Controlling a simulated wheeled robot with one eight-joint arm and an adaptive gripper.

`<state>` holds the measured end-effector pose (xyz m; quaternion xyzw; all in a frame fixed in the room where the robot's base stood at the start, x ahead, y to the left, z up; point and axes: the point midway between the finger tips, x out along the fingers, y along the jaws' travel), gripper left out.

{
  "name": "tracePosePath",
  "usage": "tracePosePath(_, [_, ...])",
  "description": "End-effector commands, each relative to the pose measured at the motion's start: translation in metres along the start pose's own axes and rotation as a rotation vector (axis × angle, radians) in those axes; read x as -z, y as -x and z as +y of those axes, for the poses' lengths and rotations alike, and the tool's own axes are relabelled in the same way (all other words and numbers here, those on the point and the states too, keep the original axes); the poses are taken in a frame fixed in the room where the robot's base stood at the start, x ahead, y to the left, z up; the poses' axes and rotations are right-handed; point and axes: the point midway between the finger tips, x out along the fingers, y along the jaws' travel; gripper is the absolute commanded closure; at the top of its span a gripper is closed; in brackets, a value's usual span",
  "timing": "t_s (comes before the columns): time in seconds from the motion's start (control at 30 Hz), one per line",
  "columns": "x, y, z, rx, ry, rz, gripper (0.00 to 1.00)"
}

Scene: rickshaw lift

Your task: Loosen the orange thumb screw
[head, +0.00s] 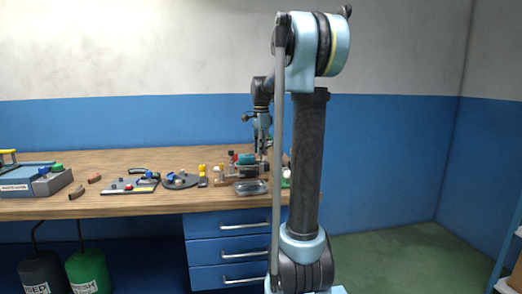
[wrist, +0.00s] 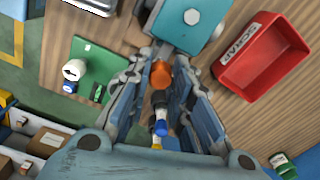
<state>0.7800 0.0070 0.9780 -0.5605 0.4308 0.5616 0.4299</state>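The orange thumb screw (wrist: 161,73) shows in the wrist view, between the tips of my gripper (wrist: 161,68), just below a teal block (wrist: 187,22). My gripper points down at the bench. Its two fingers stand apart on either side of the screw, with narrow gaps seeming to show; I cannot tell whether either finger touches it. In the head view my gripper (head: 262,145) is over the right part of the bench, by a teal-topped device (head: 245,159). The screw cannot be made out there.
A red SCRAP bin (wrist: 233,80) lies right of my gripper. A green board (wrist: 92,72) with a white round part is on the left. Several tools and fixtures cover the wooden bench (head: 120,208) further left.

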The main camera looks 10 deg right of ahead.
Motion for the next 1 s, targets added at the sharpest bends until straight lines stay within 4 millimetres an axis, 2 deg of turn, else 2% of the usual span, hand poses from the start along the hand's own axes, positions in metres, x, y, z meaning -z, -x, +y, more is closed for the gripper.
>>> tracePosePath(0.47, [0.0007, 0.0005, -0.0017, 0.003, 0.083, 0.001, 1.00])
tracePosePath(1.0, [0.0009, 0.0009, -0.0027, 0.004, 0.545, 0.003, 1.00])
